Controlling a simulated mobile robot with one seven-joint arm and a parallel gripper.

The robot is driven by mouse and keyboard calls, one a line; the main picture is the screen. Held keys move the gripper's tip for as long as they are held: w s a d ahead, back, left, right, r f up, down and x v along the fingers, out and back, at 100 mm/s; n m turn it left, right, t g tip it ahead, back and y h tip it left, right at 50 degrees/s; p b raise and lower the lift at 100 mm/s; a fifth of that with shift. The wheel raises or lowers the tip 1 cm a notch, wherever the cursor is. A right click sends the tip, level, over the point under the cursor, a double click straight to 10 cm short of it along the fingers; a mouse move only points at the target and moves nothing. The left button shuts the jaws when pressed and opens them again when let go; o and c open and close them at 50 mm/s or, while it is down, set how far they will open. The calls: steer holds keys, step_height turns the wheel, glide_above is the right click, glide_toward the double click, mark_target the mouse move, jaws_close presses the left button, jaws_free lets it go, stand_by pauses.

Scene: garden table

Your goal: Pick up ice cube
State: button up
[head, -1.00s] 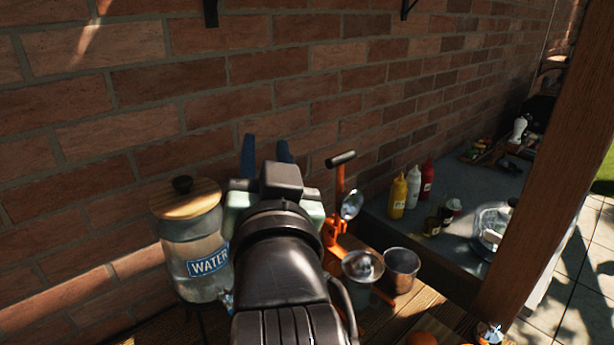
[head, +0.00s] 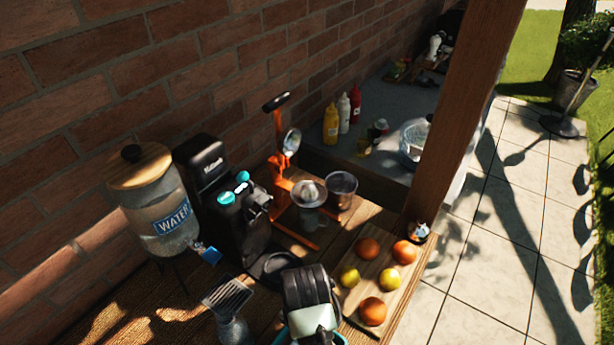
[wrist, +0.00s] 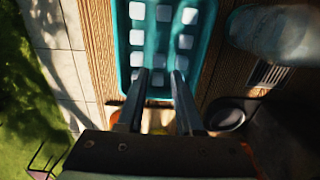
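A teal ice tray (wrist: 122,45) fills the top middle of the wrist view. Several white ice cubes (wrist: 163,13) sit in it in rows. My gripper (wrist: 159,76) is open, its two fingers apart and pointing at the near part of the tray. Cubes show between and just beyond the fingertips; I cannot tell how high the tips are above them. In the head view my wrist (head: 308,288) is at the bottom, and it hides most of the tray, with only teal edges (head: 341,339) showing.
A board (head: 396,290) with oranges and yellow fruit lies right of my wrist. A water dispenser (head: 158,205), a black coffee machine (head: 232,215), an orange press (head: 279,160) and a metal cup (head: 341,190) stand behind. A clear bottle-like object (wrist: 275,35) is beside the tray.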

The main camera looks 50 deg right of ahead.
steer(key=shift+f+p, duration=0.8)
steer(key=shift+f, duration=2.55)
jaws_close()
